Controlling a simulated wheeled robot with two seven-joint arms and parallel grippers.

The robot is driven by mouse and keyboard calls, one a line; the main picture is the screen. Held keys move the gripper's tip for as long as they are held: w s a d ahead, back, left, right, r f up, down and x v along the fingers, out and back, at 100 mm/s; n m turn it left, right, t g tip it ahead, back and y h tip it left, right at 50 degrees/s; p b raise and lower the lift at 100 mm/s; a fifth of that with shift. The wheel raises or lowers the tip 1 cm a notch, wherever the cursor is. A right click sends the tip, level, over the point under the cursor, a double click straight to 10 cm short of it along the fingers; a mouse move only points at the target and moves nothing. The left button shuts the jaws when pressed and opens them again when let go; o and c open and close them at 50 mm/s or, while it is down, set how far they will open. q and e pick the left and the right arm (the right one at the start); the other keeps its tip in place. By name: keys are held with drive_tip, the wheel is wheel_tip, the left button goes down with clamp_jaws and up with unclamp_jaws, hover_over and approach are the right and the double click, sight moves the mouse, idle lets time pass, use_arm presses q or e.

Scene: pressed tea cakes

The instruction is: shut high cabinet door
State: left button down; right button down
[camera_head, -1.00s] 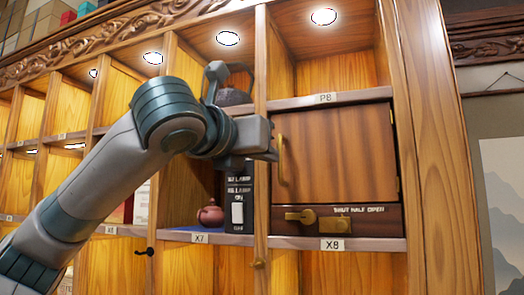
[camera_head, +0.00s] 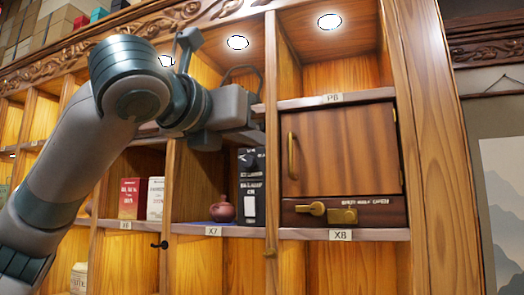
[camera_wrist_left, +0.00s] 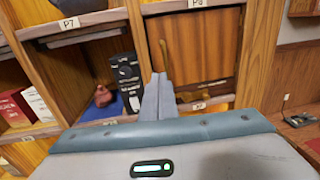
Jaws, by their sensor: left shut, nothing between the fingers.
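The high cabinet door (camera_head: 345,150) is a brown wooden panel between the labels P8 and X8. It fills its opening and looks shut, with hinges on its right edge and a brass handle (camera_head: 292,156) near its left edge. Below it is a brass lever (camera_head: 330,212) beside a plate that seems to read "SHUT HALF OPEN". My left gripper (camera_head: 260,118) is left of the door, apart from the handle, with its fingers together and empty. In the left wrist view its fingers (camera_wrist_left: 157,97) overlap the door's lower left corner. My right gripper is out of view.
Left of the door, the X7 compartment holds a small reddish teapot (camera_head: 222,209) and a black box (camera_head: 251,190). Red and white boxes (camera_head: 130,198) stand further left. A wooden upright (camera_head: 272,190) separates X7 from the door. The space in front of the door is clear.

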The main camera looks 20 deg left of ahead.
use_arm(q)
drive_tip(key=shift+s+a+b, duration=0.15)
drive_tip(key=shift+s+b, duration=0.15)
drive_tip(key=shift+s, duration=0.65)
drive_tip(key=shift+s+a+b, duration=0.1)
drive_tip(key=shift+s+b, duration=0.2)
drive_tip(key=shift+s, duration=0.65)
